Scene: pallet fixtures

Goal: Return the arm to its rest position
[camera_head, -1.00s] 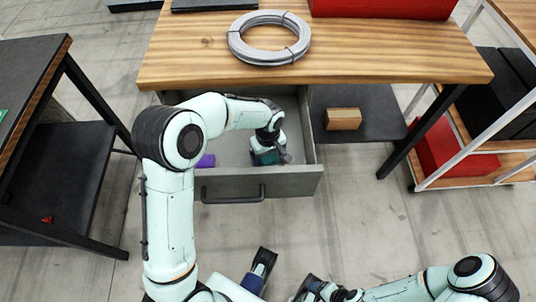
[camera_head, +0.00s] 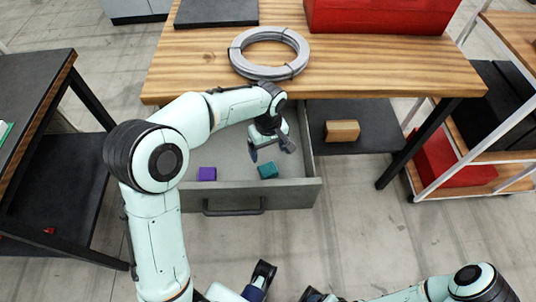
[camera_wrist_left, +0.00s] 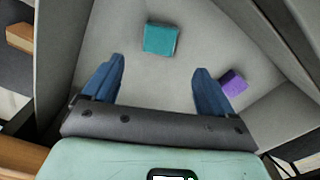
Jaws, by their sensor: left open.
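My left gripper (camera_head: 270,150) is open and empty above the open drawer (camera_head: 290,193) under the wooden table. It also shows in the left wrist view (camera_wrist_left: 158,85), its two blue fingers spread apart. A teal block (camera_head: 268,171) lies on the drawer floor, apart from the fingers; it shows beyond them in the wrist view (camera_wrist_left: 161,39). A purple block (camera_head: 207,174) lies to its left in the drawer and shows at the right in the wrist view (camera_wrist_left: 233,82). My right arm is at the lower right of the head view; its fingers cannot be made out clearly.
The wooden table (camera_head: 380,70) holds a grey cable coil (camera_head: 269,53) and a red box (camera_head: 380,15). A brown block (camera_head: 342,130) sits on the dark shelf (camera_head: 362,112) right of the drawer. A dark table (camera_head: 60,180) stands left, a rack with a red box (camera_head: 450,165) right.

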